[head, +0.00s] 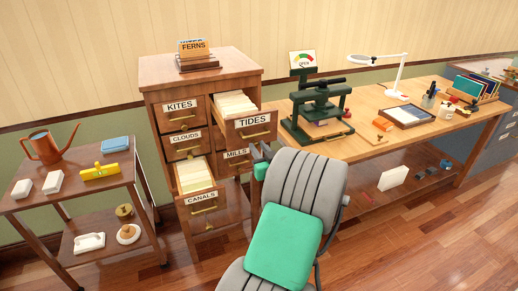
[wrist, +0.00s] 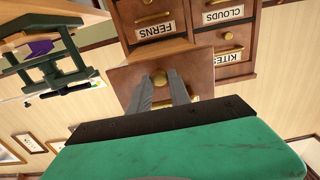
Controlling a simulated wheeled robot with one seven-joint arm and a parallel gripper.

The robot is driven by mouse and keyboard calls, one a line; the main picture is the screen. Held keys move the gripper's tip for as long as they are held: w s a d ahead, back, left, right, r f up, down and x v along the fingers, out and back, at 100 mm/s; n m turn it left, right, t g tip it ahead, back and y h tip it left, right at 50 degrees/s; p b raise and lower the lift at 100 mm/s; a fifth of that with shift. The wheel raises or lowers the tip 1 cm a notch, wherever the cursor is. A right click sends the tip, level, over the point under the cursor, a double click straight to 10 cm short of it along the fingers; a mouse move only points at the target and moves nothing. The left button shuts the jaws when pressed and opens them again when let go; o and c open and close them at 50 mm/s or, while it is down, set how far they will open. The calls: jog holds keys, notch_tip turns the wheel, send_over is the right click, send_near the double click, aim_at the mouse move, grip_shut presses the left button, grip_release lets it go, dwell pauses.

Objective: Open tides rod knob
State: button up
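The TIDES drawer (head: 247,123) at the cabinet's upper right is pulled partly out, with white cards inside and a brass pull (head: 256,135) on its front. In the upside-down wrist view, its front (wrist: 125,80) shows a round brass knob (wrist: 160,77). My gripper (wrist: 160,87) is open. Its two grey fingers lie on either side of the knob, apart, with the knob between them. Whether they touch it cannot be told.
The CANALS drawer (head: 195,175) also stands open at lower left. KITES (head: 182,112) and CLOUDS (head: 186,140) are shut. A workbench (head: 350,150) with a green press (head: 318,110) stands close on the right. A trolley (head: 70,190) with a watering can stands on the left.

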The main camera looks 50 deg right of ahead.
grip_shut()
dwell(0.9)
